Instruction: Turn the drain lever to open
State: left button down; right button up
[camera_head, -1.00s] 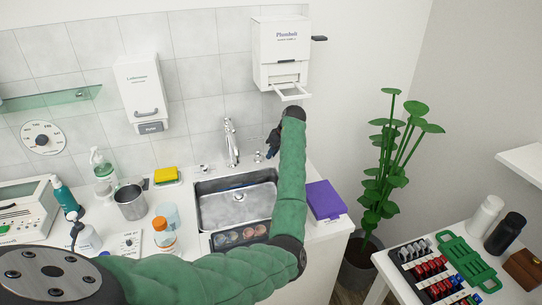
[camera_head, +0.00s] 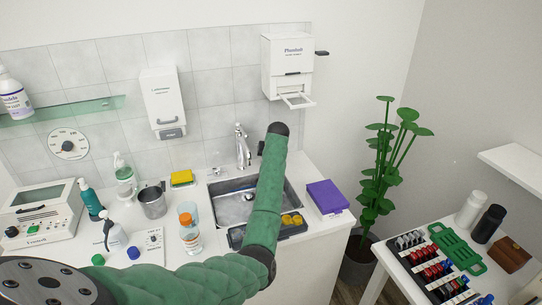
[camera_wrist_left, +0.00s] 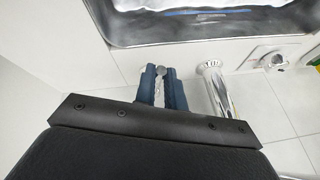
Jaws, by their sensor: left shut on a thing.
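The sink (camera_head: 226,207) is a steel basin in the white counter, with a chrome faucet (camera_head: 242,147) behind it. In the left wrist view, my left gripper (camera_wrist_left: 163,82) has blue fingers closed around a small metal lever (camera_wrist_left: 161,70), which I take to be the drain lever. It stands beside the faucet (camera_wrist_left: 214,85), near the basin's edge (camera_wrist_left: 200,42). The fingers hide most of the lever, so its angle cannot be told. In the head view my green left arm hides the lever and most of the gripper (camera_head: 262,147). My right gripper is out of view.
A second chrome fitting (camera_wrist_left: 270,60) sits on the faucet's other side. A yellow sponge (camera_head: 182,177), a metal cup (camera_head: 153,202) and bottles (camera_head: 190,238) stand left of the sink. A purple box (camera_head: 326,195) lies to its right. A dispenser (camera_head: 287,68) hangs above.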

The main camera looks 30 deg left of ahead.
pick_arm(q)
jog(key=shift+s+a+r+m+t+h+p, duration=0.1)
jog(key=shift+s+a+m+t+h+p, duration=0.15)
jog(key=shift+a+m+p, duration=0.35)
jog(key=shift+s+a+m+t+h+p, duration=0.15)
jog(key=shift+s+m+t+p, duration=0.15)
jog(key=shift+m, duration=0.5)
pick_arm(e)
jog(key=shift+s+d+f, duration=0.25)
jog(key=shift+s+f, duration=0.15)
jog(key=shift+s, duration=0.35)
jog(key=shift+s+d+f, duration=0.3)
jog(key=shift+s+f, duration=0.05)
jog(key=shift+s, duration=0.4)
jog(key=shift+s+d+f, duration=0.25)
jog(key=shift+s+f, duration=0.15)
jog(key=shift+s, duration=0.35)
pick_arm(q)
jog(key=shift+w, duration=0.1)
jog(key=c, duration=1.5)
grip_release()
